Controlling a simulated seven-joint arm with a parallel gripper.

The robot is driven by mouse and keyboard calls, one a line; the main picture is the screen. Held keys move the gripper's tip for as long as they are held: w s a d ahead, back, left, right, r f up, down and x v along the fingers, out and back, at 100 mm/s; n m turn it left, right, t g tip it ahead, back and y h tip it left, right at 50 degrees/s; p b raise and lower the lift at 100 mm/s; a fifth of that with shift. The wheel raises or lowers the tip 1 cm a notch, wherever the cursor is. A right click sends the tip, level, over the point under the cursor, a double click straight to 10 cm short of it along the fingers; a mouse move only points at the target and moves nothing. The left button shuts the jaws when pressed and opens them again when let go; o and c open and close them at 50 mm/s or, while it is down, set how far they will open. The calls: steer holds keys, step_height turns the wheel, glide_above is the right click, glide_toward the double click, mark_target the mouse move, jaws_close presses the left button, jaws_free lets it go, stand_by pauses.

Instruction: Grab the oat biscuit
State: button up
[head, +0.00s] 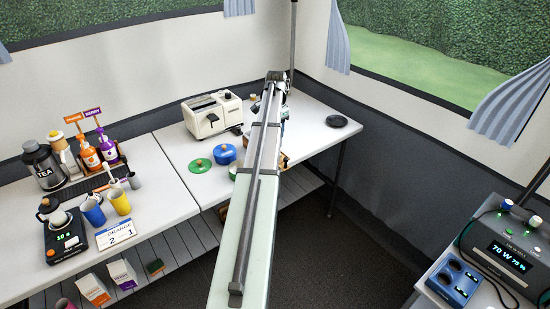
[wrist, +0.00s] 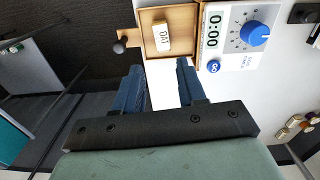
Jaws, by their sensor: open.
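The oat biscuit is not clearly seen. In the wrist view a small pale block marked "OAT" (wrist: 161,37) lies in a shallow wooden tray (wrist: 182,17); I cannot tell whether it is the biscuit or a label. My gripper (wrist: 165,68) is open, with two dark blue fingers and nothing between them. Its fingertips point toward the tray and appear a little short of it, apart from the block. In the head view my arm covers the gripper and most of that part of the table.
A white timer (wrist: 238,37) with a blue knob stands right beside the tray. In the head view a toaster (head: 213,115), a blue pot (head: 225,154) and a green lid (head: 200,165) stand left of my arm. A black disc (head: 337,121) lies right on otherwise clear table.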

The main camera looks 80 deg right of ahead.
steer(key=shift+w+f, duration=0.2)
steer(key=shift+f, duration=5.6)
jaws_close()
